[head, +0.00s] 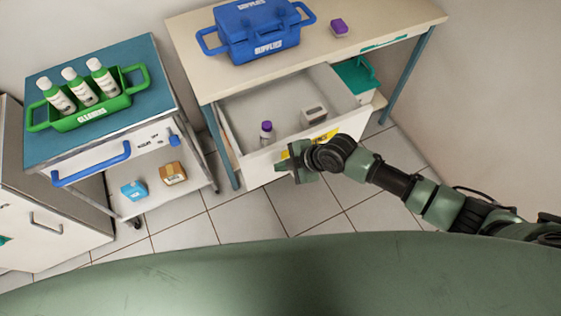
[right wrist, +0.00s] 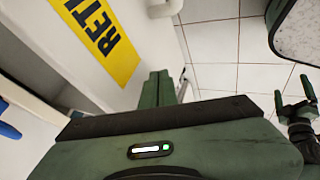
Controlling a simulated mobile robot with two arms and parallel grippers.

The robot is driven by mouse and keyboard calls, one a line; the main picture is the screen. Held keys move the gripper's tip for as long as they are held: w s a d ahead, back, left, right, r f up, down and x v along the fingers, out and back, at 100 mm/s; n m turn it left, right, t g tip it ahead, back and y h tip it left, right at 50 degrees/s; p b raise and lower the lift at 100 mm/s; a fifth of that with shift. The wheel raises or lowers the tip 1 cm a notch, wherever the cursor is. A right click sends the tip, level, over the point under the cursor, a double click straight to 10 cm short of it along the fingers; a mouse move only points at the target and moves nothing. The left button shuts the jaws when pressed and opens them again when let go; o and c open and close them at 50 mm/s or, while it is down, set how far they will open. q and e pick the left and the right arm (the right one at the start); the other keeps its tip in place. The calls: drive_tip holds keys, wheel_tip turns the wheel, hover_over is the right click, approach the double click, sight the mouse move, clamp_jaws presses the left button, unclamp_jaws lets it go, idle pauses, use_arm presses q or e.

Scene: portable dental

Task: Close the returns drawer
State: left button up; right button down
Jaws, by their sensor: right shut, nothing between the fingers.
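The returns drawer (head: 262,163) is pulled out from under the beige-topped table. Its white front carries a yellow label, which reads "RETU" in the right wrist view (right wrist: 101,40) before it is cut off. Inside stand a bottle with a purple cap (head: 266,133) and a small white box (head: 313,115). My right gripper (head: 283,166) is shut and empty, at the outer side of the drawer front; I cannot tell whether it touches. Its fingers also show in the right wrist view (right wrist: 158,90). My left gripper (right wrist: 295,98) shows only there, at the right edge, fingers apart.
A blue supplies box (head: 262,35) and a purple item (head: 339,27) are on the table (head: 390,18). A teal bin (head: 357,77) sits right of the drawer. A cart (head: 125,115) with a green cleaners caddy (head: 93,117) stands left. Tiled floor lies clear in front.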

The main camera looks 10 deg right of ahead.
use_arm(q)
drive_tip(key=shift+r, duration=0.1)
use_arm(e)
drive_tip(key=shift+w+a, duration=0.15)
drive_tip(key=shift+w, duration=0.3)
drive_tip(key=shift+w, duration=0.1)
